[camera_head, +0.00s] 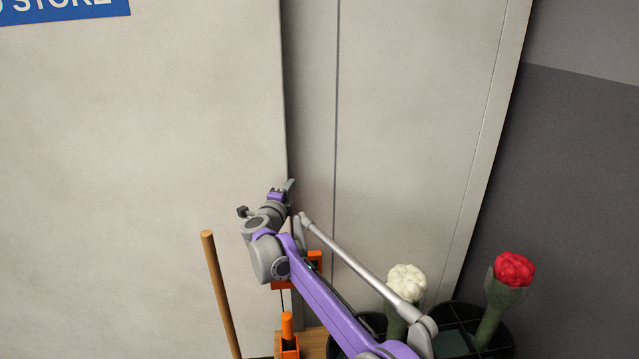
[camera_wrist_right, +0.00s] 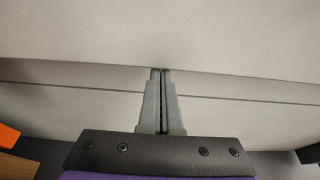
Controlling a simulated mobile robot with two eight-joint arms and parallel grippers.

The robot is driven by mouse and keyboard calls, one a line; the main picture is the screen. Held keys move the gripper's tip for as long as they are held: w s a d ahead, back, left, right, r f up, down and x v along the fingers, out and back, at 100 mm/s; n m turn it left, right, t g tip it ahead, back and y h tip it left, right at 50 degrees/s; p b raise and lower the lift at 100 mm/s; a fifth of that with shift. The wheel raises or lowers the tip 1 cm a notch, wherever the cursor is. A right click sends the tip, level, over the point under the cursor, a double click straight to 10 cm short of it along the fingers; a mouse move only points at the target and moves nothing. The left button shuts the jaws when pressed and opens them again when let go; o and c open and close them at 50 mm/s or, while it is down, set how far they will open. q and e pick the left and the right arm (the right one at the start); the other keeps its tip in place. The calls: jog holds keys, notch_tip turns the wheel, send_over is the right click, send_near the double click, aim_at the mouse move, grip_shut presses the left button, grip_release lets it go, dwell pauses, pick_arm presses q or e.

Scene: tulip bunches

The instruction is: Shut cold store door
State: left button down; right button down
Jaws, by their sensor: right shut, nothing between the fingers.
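The cold store door (camera_head: 150,150) is a large pale grey panel with a blue sign (camera_head: 65,8) reading "STORE" at its top left. Its right edge runs down beside a darker grey strip and the pale frame (camera_head: 415,130). My right gripper (camera_head: 290,182) is shut and empty, with its fingertips at the door's right edge. In the right wrist view the shut fingers (camera_wrist_right: 160,72) reach up to the edge of the door panel (camera_wrist_right: 160,30). I cannot tell whether they touch it. My left gripper is not in view.
A wooden pole (camera_head: 220,290) leans in front of the door. Orange-handled items (camera_head: 287,330) stand below my right arm. A white tulip (camera_head: 407,282) and a red tulip (camera_head: 514,270) stand in dark buckets at the lower right. A dark grey wall (camera_head: 570,180) is at the right.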

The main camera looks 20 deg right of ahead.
aim_at(276, 184)
jog(key=shift+w+a+p, duration=0.1)
jog(key=shift+w+a, duration=0.1)
jog(key=shift+a, duration=0.55)
jog(key=shift+w+a+p, duration=0.1)
jog(key=shift+w+a, duration=0.05)
jog(key=shift+a, duration=0.55)
jog(key=shift+w+a+p, duration=0.1)
jog(key=shift+w+a, duration=0.1)
jog(key=shift+a, duration=0.55)
